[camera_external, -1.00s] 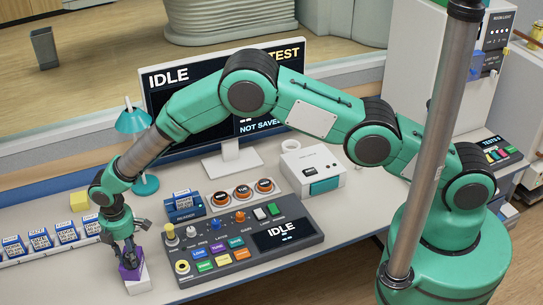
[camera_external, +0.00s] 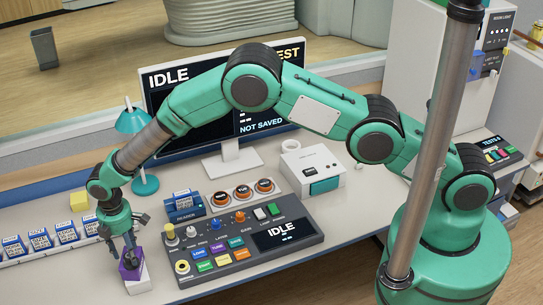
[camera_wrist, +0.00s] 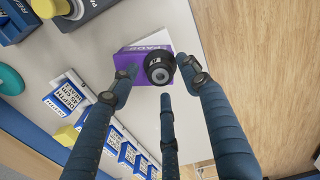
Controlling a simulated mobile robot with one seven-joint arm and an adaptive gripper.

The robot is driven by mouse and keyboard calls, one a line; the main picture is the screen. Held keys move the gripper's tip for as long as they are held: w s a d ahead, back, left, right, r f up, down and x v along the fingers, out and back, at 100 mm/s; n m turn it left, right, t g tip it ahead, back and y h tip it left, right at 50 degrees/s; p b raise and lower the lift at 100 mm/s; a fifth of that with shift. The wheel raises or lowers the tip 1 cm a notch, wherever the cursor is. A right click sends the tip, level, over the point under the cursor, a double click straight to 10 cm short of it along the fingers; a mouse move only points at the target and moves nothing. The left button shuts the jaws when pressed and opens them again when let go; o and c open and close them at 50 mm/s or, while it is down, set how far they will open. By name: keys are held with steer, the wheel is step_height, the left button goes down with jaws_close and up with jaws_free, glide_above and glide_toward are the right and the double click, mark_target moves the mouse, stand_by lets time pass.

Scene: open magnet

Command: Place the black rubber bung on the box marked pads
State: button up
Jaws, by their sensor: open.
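The purple box marked PADS (camera_wrist: 133,59) shows in the wrist view, its lettering partly covered. It also shows in the external view (camera_external: 131,272), at the desk's front left on a white block (camera_external: 139,285). The black rubber bung (camera_wrist: 159,71) is round with a grey centre. In the wrist view it appears to rest on the purple box, near its right side. My gripper (camera_wrist: 163,86) is open, its fingers spread around the bung with visible gaps. In the external view my gripper (camera_external: 131,257) is right above the box and hides the bung.
Right of the box is a control panel (camera_external: 240,248) with coloured buttons and knobs. Several blue-and-white labelled boxes (camera_external: 42,240) stand in a row to the left. A yellow block (camera_external: 79,201), teal lamp (camera_external: 133,121) and monitor (camera_external: 262,125) are farther back. The desk's front edge is close.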

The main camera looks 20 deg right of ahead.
step_height(320, 180, up, 10)
steer(key=shift+b, duration=0.4)
steer(key=shift+f, duration=0.1)
stand_by(0.5)
stand_by(0.5)
